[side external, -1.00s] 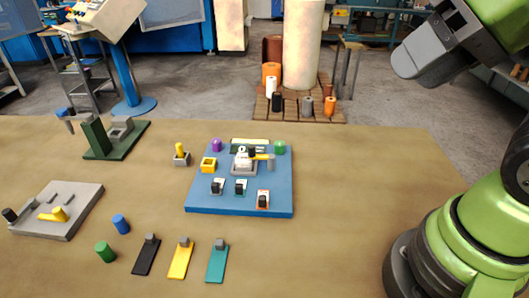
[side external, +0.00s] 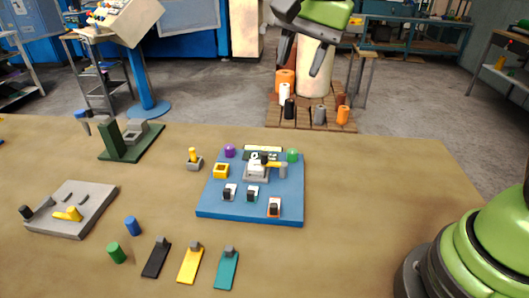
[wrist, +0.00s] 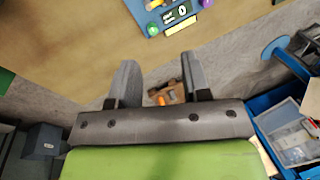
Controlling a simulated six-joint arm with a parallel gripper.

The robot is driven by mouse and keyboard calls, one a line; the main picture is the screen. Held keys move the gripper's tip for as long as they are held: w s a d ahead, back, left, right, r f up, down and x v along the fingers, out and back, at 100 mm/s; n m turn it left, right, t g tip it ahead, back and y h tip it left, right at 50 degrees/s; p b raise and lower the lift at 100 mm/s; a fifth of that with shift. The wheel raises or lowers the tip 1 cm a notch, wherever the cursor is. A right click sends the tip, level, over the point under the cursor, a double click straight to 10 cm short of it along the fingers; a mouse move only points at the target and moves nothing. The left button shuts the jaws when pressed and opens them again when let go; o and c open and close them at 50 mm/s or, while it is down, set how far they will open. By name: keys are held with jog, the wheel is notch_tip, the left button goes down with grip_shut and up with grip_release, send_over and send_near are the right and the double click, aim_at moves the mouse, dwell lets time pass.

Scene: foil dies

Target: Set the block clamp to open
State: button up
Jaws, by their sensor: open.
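My gripper (side external: 302,58) is high above the far side of the table, empty, with its fingers apart; it shows open in the wrist view (wrist: 158,70). No part is labelled legibly as the block clamp, so I cannot tell which one it is. A blue panel (side external: 240,209) carries a pale block (side external: 256,173) with a yellowish lever lying to its right. A grey plate (side external: 90,192) at the left carries a yellow handle (side external: 70,214). A dark green stand (side external: 112,141) with a grey block (side external: 135,138) stands at the back left. My gripper touches none of these.
Black, yellow (side external: 190,266) and teal strips lie in front.

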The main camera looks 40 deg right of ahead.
aim_at(264, 153)
jog(key=w+f+m, duration=0.1)
jog(key=w+f, duration=0.1)
jog(key=f, duration=0.2)
jog(key=w+a+f+m+g, duration=0.1)
jog(key=w+f+m, duration=0.1)
jog(key=w+f, duration=0.1)
jog(key=w+f+m+g+h, duration=0.1)
jog(key=w+f, duration=0.1)
jog(key=f, duration=0.3)
jog(key=shift+w+a+f+m, duration=0.2)
jog(key=shift+a+f+m, duration=0.05)
jog(key=shift+m, duration=0.05)
notch_tip(264, 153, down, 10)
jog(key=shift+r, duration=0.1)
grip_shut()
